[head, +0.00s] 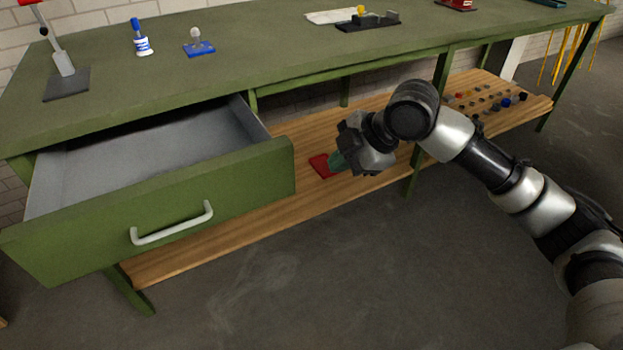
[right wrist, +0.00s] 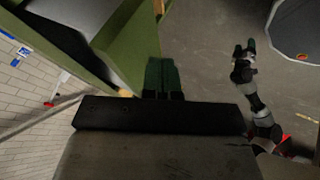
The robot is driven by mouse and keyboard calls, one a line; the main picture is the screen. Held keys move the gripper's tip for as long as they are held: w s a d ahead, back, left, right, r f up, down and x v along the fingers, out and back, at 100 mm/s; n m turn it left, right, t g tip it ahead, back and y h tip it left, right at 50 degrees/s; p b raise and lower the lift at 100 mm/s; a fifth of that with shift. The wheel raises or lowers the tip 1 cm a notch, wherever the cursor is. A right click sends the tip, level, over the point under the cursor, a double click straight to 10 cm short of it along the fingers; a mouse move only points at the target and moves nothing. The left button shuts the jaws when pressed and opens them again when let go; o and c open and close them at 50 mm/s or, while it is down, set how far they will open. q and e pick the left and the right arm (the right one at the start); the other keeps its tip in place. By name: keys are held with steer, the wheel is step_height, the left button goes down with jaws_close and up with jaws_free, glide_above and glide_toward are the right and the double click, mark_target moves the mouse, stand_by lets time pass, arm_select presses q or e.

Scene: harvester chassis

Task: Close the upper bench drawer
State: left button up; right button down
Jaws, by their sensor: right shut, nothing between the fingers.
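The upper bench drawer (head: 160,215) is pulled far out of the green bench (head: 240,65) at the left of the head view. Its grey inside (head: 150,150) looks empty, and its front has a white bar handle (head: 172,224). My right gripper (head: 336,161) is to the right of the drawer front, apart from the handle. Its green fingers (right wrist: 162,75) are shut with nothing between them, beside green bench or drawer panels in the right wrist view. What looks like my left arm, with its gripper (right wrist: 243,50), shows small there; its jaws are unclear.
A wooden lower shelf (head: 230,225) runs under the bench, with a red item (head: 320,166) near my right gripper and several small parts at the right. On the bench top are a lever on a base (head: 65,65), a blue-and-white bottle (head: 141,40) and a blue-based item (head: 199,46). The floor in front is clear.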

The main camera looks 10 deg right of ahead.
mark_target(289, 179)
steer(key=w+a+f, duration=0.2)
steer(key=w+a+f+b, duration=0.1)
steer(key=w+a+f, duration=0.1)
steer(key=w+f, duration=0.1)
steer(key=w+a+f+b, duration=0.1)
steer(key=w+a+f, duration=0.1)
steer(key=shift+w+f, duration=0.15)
steer(key=shift+f, duration=0.2)
arm_select(q)
step_height(289, 179, up, 8)
steer(key=w, duration=0.2)
steer(key=shift+w+f, duration=0.15)
steer(key=shift+w+d+t, duration=0.1)
steer(key=shift+t, duration=0.2)
arm_select(e)
steer(key=shift+w+a, duration=0.1)
